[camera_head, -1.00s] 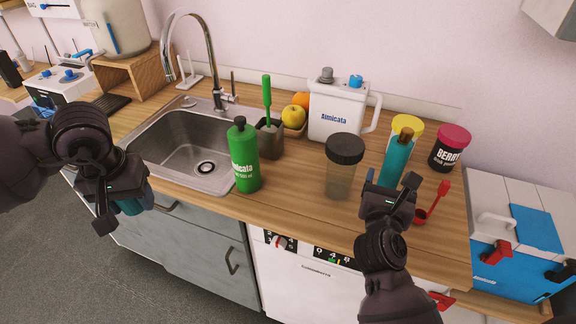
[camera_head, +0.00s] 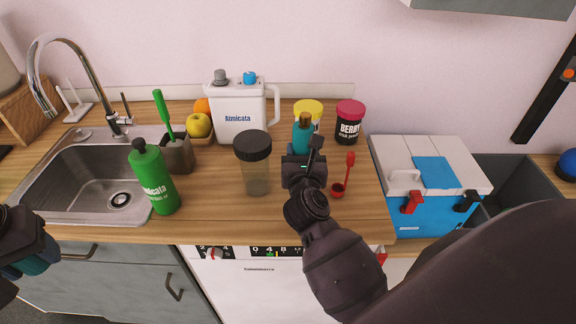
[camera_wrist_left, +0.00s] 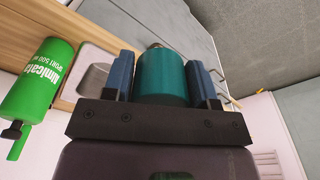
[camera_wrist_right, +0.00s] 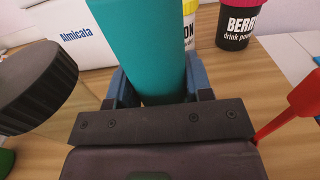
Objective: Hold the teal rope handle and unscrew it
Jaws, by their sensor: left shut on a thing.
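My left gripper (camera_head: 40,262) is at the lower left edge of the head view. It is shut on a teal handle (camera_wrist_left: 163,78), a smooth cylinder with a brownish tip, away from the counter top. A second teal handle (camera_head: 301,138) with a gold-brown top stands upright on the counter. My right gripper (camera_head: 303,165) is low at its front, with the teal cylinder between its fingers in the right wrist view (camera_wrist_right: 160,90). Whether those fingers press on it I cannot tell. No rope shows in the views.
A dark-lidded jar (camera_head: 254,175) stands close left of my right gripper, and a red scoop (camera_head: 345,178) close right. Yellow-lidded (camera_head: 308,108) and berry (camera_head: 349,122) tubs stand behind. A green bottle (camera_head: 153,180) is by the sink (camera_head: 105,190). A blue-white cooler (camera_head: 430,205) is at right.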

